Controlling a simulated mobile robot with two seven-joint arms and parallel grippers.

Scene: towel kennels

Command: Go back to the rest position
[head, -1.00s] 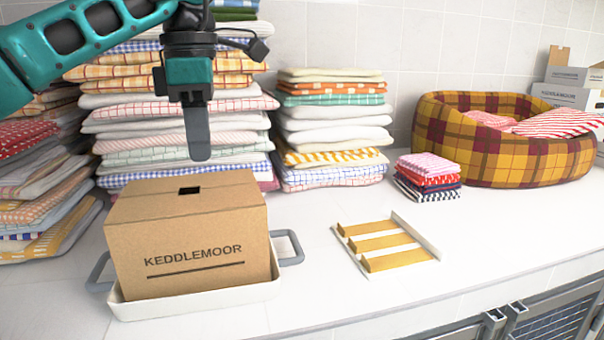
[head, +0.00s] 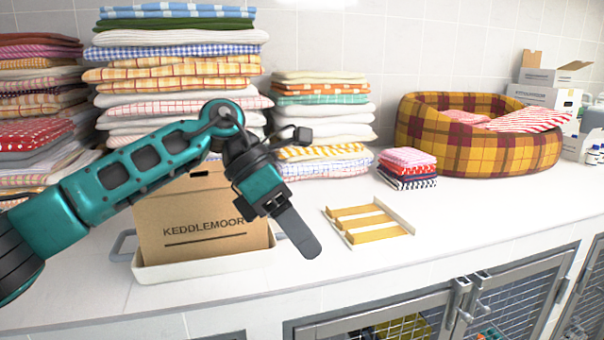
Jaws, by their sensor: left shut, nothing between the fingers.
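My left arm comes in from the left, and its gripper (head: 308,247) is shut and empty. It points down and to the right, in front of the cardboard box and over the counter's front part. The cardboard box (head: 205,238) marked KEDDLEMOOR stands in a white tray (head: 205,268) with grey handles. My right gripper is not in view.
Tall stacks of folded towels (head: 180,75) stand along the wall. A slotted wooden rack (head: 367,221), a small cloth pile (head: 407,168) and a plaid pet bed (head: 480,140) are to the right. Wire-doored kennels (head: 510,305) are below. The counter's right front is clear.

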